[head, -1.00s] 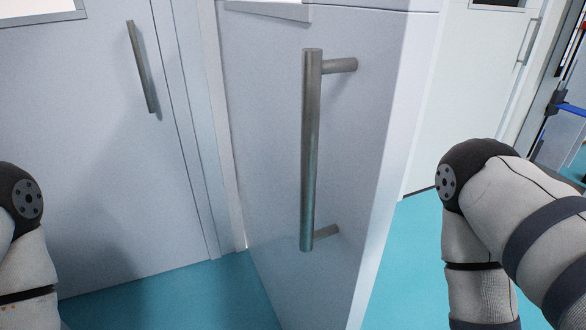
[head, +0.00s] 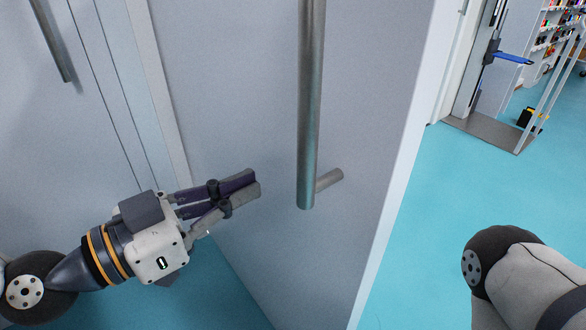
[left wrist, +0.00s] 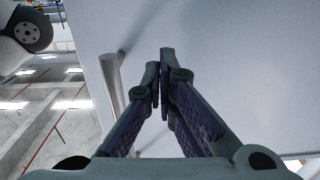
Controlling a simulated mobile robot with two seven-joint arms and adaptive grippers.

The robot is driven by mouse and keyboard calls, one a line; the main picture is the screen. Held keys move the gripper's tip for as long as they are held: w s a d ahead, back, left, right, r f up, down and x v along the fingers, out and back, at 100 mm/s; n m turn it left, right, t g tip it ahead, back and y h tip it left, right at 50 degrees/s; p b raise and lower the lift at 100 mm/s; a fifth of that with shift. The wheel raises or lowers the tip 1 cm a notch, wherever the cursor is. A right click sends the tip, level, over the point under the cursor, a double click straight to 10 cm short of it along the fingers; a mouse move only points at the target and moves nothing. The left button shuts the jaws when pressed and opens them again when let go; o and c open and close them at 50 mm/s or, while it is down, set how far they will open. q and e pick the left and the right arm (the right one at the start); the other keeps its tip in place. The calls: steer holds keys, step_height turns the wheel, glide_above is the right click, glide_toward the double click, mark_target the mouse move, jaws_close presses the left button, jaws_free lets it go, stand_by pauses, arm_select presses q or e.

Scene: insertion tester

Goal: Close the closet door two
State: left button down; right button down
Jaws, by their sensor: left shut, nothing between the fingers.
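A pale grey closet door (head: 235,95) stands open in the middle of the head view, its white edge facing right. A long vertical metal bar handle (head: 311,110) is fixed to it. My left gripper (head: 256,182) is shut and empty, in front of the door face just left of the handle's lower end. In the left wrist view the shut fingertips (left wrist: 160,55) point toward the door panel (left wrist: 230,50), with the handle bar (left wrist: 112,85) to their left. I cannot tell whether the fingertips touch the panel. My right gripper is out of view.
Another closed grey door (head: 50,130) with its own bar handle (head: 52,42) is at the left. Teal floor (head: 420,230) is open to the right of the door. A glass doorway with a blue bar (head: 512,58) and shelves stand farther back.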

mark_target(292, 168)
arm_select(q)
steer(key=x, duration=0.8)
steer(key=shift+w+d, duration=0.1)
